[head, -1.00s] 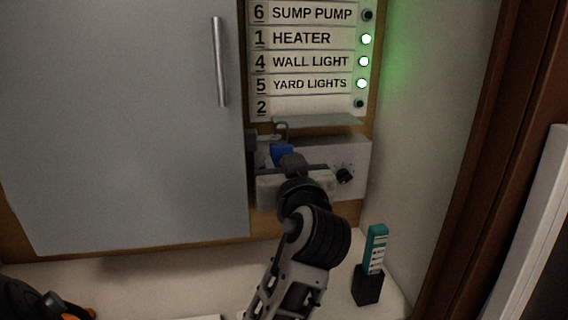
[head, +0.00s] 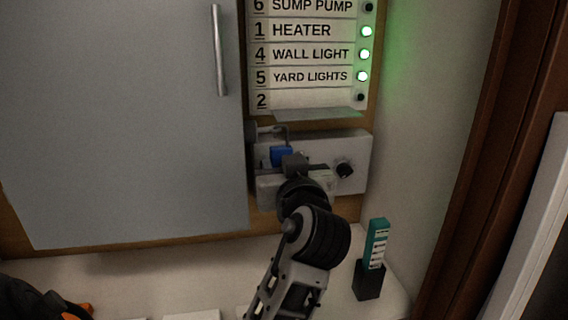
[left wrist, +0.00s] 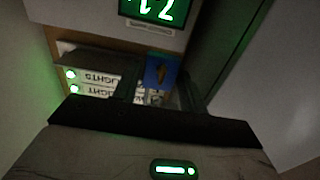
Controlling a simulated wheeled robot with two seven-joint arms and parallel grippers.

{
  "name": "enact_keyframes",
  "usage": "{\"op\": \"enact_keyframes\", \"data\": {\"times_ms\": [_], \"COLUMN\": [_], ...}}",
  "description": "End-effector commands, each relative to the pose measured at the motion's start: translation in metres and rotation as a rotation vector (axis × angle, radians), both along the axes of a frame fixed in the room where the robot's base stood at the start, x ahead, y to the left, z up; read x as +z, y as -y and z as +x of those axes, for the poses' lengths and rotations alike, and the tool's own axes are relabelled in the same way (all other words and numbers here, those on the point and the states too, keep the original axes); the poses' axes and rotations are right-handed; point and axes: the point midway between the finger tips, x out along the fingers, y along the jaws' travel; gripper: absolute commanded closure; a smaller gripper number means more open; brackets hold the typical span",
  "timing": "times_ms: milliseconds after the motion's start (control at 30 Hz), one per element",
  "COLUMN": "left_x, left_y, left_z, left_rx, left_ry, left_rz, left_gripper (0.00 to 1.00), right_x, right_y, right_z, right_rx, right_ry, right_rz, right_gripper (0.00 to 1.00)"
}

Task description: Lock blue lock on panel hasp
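The blue lock (head: 280,156) is in front of the white box below the label panel, close to the right edge of the grey cabinet door. Its grey shackle (head: 281,130) stands above the body, near a grey bracket (head: 254,134) that may be the hasp. I cannot tell if the shackle passes through it. My left gripper (head: 293,163) reaches up from below and is shut on the blue lock. In the left wrist view the lock (left wrist: 161,72) sits between the dark fingers. My right gripper is not in view.
The grey door (head: 130,120) fills the left. A clear flap (head: 318,114) juts out above the white box (head: 350,150), which has a black knob (head: 344,170). A teal tag (head: 376,243) stands in a black holder (head: 368,281) at lower right. A wooden frame (head: 495,150) bounds the right.

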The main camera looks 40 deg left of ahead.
Motion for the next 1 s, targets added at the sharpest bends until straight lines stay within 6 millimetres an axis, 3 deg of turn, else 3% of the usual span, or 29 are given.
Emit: {"op": "enact_keyframes", "data": {"times_ms": [367, 1000], "left_x": [0.000, -0.002], "left_y": [0.001, 0.037], "left_z": [-0.001, -0.031], "left_rx": [-0.001, -0.002], "left_ry": [-0.001, -0.005], "left_rz": [-0.001, -0.006], "left_gripper": [0.39, 0.39], "right_x": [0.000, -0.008], "right_y": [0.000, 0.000], "right_z": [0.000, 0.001], "right_rx": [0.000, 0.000], "right_ry": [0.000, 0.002], "right_rz": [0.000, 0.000], "right_gripper": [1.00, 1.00]}}
